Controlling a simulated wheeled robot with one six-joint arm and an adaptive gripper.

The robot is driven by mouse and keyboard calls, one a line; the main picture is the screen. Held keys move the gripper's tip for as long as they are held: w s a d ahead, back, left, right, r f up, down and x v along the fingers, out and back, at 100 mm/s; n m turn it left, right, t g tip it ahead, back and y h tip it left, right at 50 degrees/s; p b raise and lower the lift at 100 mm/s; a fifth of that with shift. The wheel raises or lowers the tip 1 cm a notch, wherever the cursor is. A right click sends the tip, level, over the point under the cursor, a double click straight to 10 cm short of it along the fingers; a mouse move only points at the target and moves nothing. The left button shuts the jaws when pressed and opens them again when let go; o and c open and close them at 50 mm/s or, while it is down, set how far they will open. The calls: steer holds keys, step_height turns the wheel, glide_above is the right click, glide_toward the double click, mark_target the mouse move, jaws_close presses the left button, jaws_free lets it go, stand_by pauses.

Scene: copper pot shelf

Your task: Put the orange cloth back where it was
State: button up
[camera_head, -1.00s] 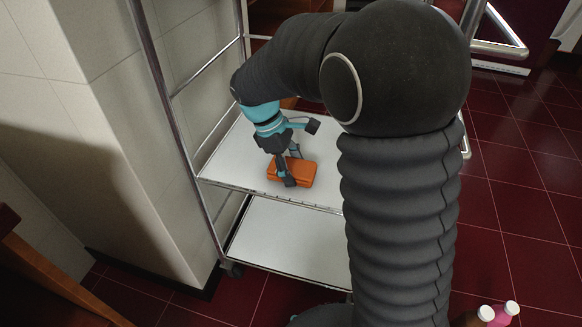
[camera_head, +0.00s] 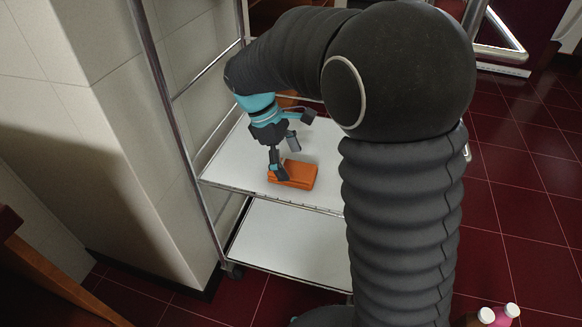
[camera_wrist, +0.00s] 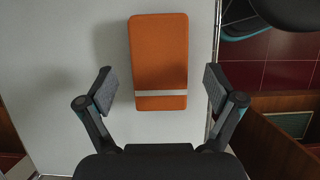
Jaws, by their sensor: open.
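The orange cloth (camera_head: 299,173) is a folded rectangular block lying flat on the white upper shelf (camera_head: 235,165) of a metal cart, near its front edge. In the wrist view the cloth (camera_wrist: 159,60) has a pale stripe across its near end. My gripper (camera_head: 284,165) is open, just above and to the left of the cloth. In the wrist view the fingers of my gripper (camera_wrist: 160,90) stand wide apart, on either side of the cloth's near end, with clear gaps. Nothing is between the pads in a grip.
A lower white shelf (camera_head: 290,245) is empty where it shows. Metal posts (camera_head: 165,105) and a tiled wall (camera_head: 120,80) stand at the left. Bottles (camera_head: 505,313) show at the bottom right. My arm hides the shelf's right part.

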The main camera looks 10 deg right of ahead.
steer(key=v, duration=0.9)
steer(key=shift+p, duration=0.35)
steer(key=shift+s+r, duration=0.1)
